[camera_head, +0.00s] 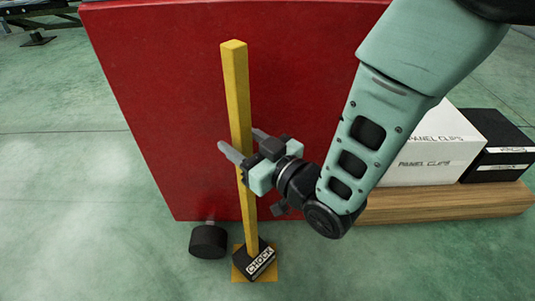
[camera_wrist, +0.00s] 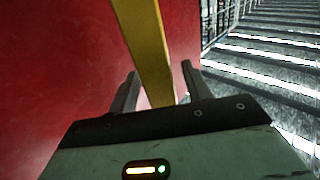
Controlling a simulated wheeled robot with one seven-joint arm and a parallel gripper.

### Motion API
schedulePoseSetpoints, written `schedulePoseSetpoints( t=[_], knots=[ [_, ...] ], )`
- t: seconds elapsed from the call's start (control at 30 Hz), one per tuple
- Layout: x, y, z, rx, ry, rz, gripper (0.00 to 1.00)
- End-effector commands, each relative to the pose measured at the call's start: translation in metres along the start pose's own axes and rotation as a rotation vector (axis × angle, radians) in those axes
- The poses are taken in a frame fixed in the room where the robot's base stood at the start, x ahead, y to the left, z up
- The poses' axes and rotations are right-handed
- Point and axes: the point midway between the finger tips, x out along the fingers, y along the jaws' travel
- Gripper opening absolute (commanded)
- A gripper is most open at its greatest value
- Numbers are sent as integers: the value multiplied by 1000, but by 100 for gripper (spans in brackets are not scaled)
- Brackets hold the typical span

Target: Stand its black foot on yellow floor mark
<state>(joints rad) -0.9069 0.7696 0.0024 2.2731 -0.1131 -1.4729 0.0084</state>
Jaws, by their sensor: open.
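A tall yellow post (camera_head: 237,120) stands nearly upright in front of a red panel. Its black foot (camera_head: 256,262), labelled CHOCK, sits over the yellow floor mark (camera_head: 240,272), turned at an angle to it, with mark edges showing around it. I cannot tell whether the foot fully touches the floor. My gripper (camera_head: 240,145) is open, with its fingers on either side of the post at about mid-height. In the wrist view the post (camera_wrist: 147,50) runs between the two fingers (camera_wrist: 160,92), and the foot is out of view.
The red panel (camera_head: 160,110) rises close behind the post. A black round caster (camera_head: 208,241) is just left of the foot. A white PANEL CLIPS box (camera_head: 430,150) and a black box (camera_head: 497,145) stand on a wooden plank (camera_head: 450,203) at right.

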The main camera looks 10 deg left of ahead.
Motion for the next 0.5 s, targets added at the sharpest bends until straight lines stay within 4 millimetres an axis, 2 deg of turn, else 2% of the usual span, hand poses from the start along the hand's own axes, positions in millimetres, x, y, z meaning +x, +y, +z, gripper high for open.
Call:
schedulePoseSetpoints(
  t=[0.3,0.5],
  knots=[
    [-68,0,-1,1,-5,1,49],
    [-95,0,-1,1,-4,0,49]
  ],
)
